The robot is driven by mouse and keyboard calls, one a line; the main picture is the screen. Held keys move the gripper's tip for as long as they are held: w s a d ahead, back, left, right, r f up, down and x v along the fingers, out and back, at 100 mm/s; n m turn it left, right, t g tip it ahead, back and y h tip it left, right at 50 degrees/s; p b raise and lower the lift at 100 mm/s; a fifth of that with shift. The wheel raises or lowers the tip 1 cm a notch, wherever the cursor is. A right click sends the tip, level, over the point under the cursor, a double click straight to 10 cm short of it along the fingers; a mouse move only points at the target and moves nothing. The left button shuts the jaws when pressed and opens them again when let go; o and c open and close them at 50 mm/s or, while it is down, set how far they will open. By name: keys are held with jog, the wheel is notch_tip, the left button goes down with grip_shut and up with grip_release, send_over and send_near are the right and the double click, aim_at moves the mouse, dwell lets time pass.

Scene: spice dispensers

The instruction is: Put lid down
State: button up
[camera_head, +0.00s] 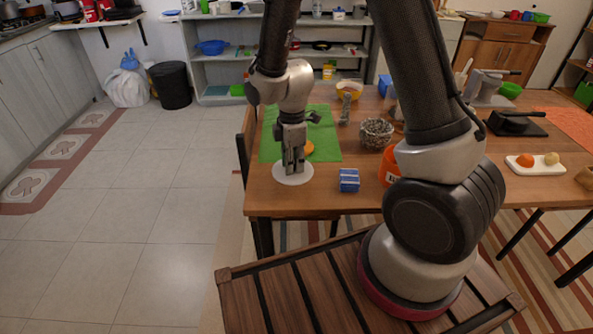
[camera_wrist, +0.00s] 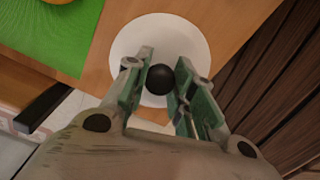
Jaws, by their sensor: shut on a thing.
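The lid (camera_head: 292,179) is a round white disc at the front left corner of the wooden table, beside the green mat. In the wrist view the white lid (camera_wrist: 189,33) has a dark round knob (camera_wrist: 155,79) at its middle. My gripper (camera_head: 292,170) points straight down over the lid. In the wrist view my gripper (camera_wrist: 160,82) has its two fingers on either side of the knob, shut on it. The lid looks level. I cannot tell whether its underside touches the table or hangs slightly above it. The fingers hide part of it.
The green mat (camera_head: 325,128) lies behind, with an orange item (camera_head: 309,147) on it. A blue striped box (camera_head: 348,180) stands to the right, near a speckled bowl (camera_head: 376,134) and an orange container (camera_head: 388,170). The table's front edge is close to the lid.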

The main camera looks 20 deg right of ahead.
jog(key=shift+f, duration=2.05)
jog(key=o, duration=1)
jog(key=shift+f, duration=0.15)
jog(key=shift+o, duration=0.2)
